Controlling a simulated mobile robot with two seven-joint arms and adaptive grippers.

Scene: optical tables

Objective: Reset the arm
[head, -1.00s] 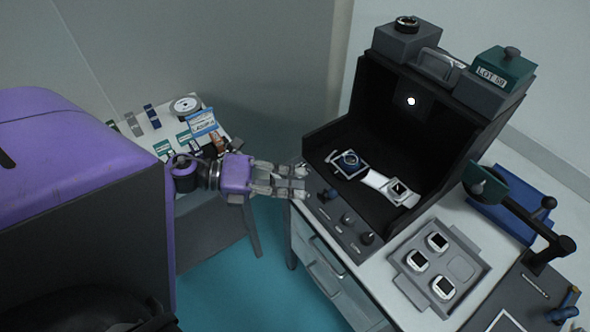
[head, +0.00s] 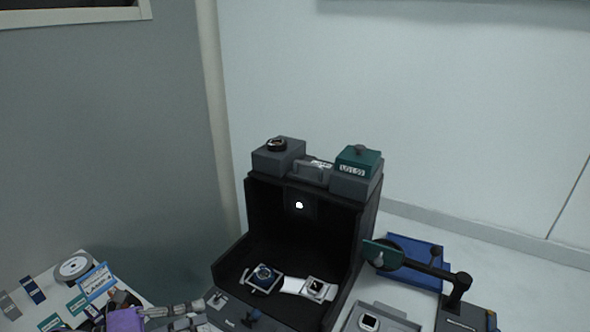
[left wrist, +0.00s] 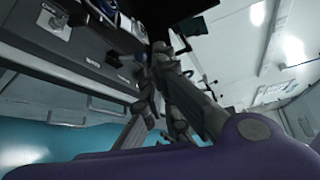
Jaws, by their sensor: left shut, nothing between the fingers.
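My left gripper (head: 198,306) is at the bottom edge of the head view, with its purple wrist partly cut off. Its grey fingers point right toward the front left of the black inspection box (head: 228,268). The left wrist view also shows the gripper (left wrist: 160,62), with its fingers together and nothing between them. I cannot tell how close the fingertips are to the box. My right gripper is in neither view.
The box holds a blue-faced watch (head: 263,277) and a white-strapped watch (head: 320,289). A magnifier arm (head: 425,268) and a tray with a watch (head: 368,322) are at right. A side table (head: 45,285) with cards is at left.

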